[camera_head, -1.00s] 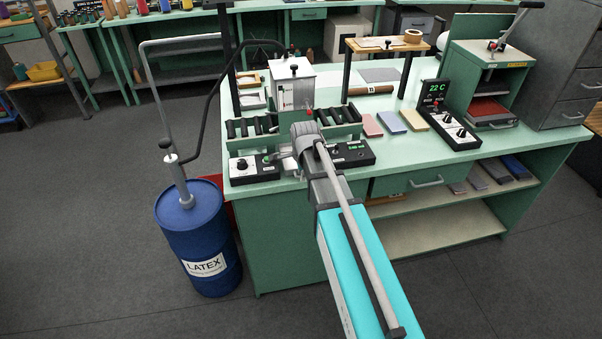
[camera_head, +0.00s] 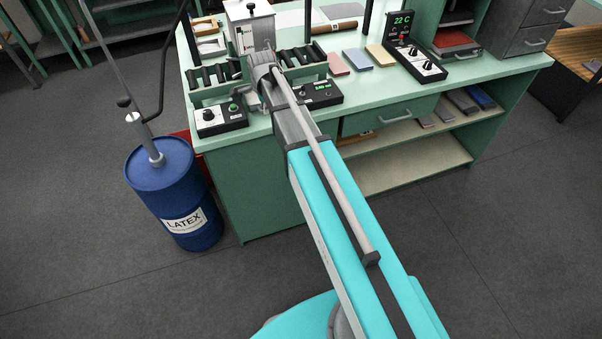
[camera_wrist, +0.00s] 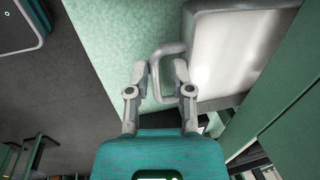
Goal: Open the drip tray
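The drip tray (camera_wrist: 240,50) shows in the wrist view as a pale, shiny shallow tray at upper right. Its grey loop handle (camera_wrist: 157,78) sticks out to the left. My gripper (camera_wrist: 160,68) is open, its two fingers apart. The handle's bar appears between the fingertips; I cannot tell whether either finger touches it. In the head view my arm's end is at the front of the green bench (camera_head: 222,165), between two black control boxes, and it hides the fingers and most of the tray area.
The left control box (camera_head: 221,118) and right control box (camera_head: 318,94) stand close to my wrist. Black rollers (camera_head: 300,57) and a white box (camera_head: 250,30) are behind. A blue latex drum (camera_head: 170,180) stands at left. The floor in front is clear.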

